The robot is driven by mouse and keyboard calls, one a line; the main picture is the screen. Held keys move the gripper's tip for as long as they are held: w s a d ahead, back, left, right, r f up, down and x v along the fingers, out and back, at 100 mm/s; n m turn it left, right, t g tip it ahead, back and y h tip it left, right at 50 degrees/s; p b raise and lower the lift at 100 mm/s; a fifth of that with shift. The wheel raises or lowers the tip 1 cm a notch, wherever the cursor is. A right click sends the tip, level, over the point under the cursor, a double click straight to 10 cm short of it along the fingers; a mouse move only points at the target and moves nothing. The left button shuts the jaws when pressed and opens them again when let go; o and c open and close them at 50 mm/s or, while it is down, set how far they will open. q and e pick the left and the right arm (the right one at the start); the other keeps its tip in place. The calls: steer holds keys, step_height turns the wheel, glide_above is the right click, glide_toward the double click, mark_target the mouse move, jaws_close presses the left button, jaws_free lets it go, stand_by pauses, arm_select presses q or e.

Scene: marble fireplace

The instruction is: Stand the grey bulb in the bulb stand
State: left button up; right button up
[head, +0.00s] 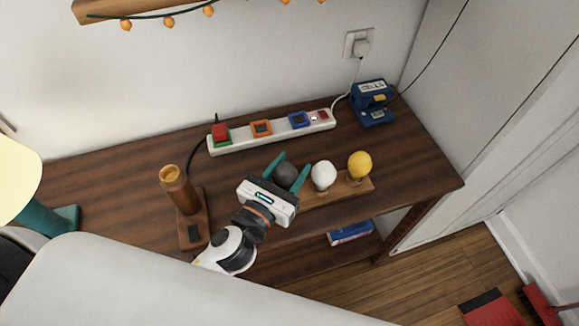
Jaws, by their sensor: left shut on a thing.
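The grey bulb (286,173) is dark and round, and sits between the teal fingers of my left gripper (289,171). The gripper is shut on it at the left end of the wooden bulb stand (338,189). The bulb's base is hidden behind the gripper, so I cannot tell whether it rests in the stand. A white bulb (323,175) and a yellow bulb (359,164) stand upright in the stand to the right. My right gripper is not in view.
A white power strip (279,133) with coloured sockets lies behind the stand. A wooden lamp base (179,190) stands left of my left arm. A blue device (372,102) sits at the back right. The right end of the table (425,165) is clear.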

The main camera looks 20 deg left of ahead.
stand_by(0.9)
arm_select(q)
steer(key=shift+f+b, duration=1.15)
steer(key=shift+f, duration=0.45)
steer(key=o, duration=1.1)
steer(key=shift+c, duration=0.2)
steer(key=shift+r, duration=0.1)
